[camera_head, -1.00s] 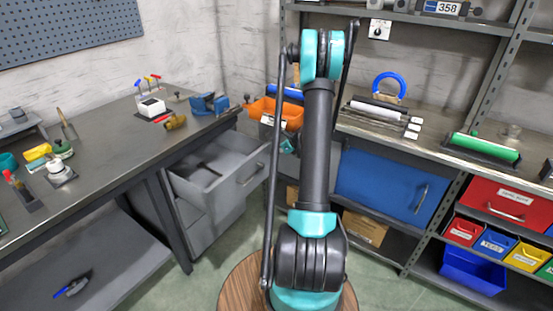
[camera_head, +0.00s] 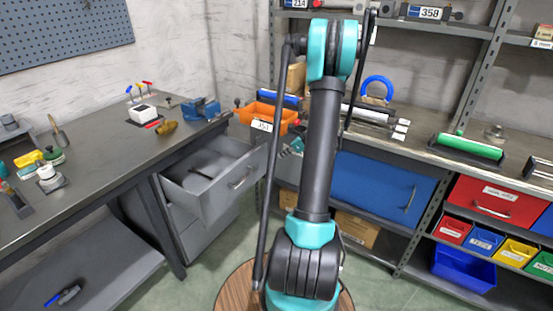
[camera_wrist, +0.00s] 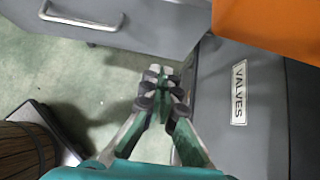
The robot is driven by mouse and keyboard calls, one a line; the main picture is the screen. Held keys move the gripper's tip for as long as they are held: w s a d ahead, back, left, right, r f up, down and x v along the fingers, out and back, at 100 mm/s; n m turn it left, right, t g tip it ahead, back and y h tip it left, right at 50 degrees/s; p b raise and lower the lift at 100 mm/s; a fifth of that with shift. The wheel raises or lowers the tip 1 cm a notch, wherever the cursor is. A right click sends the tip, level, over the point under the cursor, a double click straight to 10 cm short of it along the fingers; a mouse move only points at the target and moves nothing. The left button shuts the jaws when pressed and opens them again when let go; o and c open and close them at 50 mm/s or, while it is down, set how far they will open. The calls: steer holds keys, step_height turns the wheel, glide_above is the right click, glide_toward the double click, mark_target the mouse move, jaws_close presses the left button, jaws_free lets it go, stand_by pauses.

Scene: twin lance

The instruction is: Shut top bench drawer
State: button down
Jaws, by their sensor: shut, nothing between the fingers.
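The grey top bench drawer (camera_head: 203,192) stands open under the right end of the workbench (camera_head: 100,160), with a dark item lying inside. Its front with a bar handle (camera_head: 240,178) faces right. In the wrist view a grey drawer front (camera_wrist: 150,28) with a bar handle (camera_wrist: 82,18) crosses the top left. My gripper (camera_wrist: 160,72) is shut and empty, its fingertips pointing toward the lower edge of that front; I cannot tell if they touch it. In the head view my arm hides most of the gripper.
An orange bin (camera_head: 262,112) sits at the back; it also fills the wrist view's upper right (camera_wrist: 270,22). A grey surface labelled VALVES (camera_wrist: 238,92) lies close to the right of my fingers. A blue drawer (camera_head: 385,185) and shelving stand right. Green floor shows below.

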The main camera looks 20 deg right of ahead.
steer(key=r, duration=0.1)
glide_toward(254, 163)
steer(key=x, duration=0.5)
steer(key=shift+s+d+f, duration=0.1)
steer(key=shift+d+f, duration=0.05)
steer(key=shift+f, duration=0.3)
steer(key=shift+w+a, duration=0.2)
steer(key=shift+w, duration=0.15)
steer(key=shift+a, duration=0.1)
steer(key=w+a, duration=1.2)
steer(key=w, duration=0.5)
steer(key=shift+a, duration=0.2)
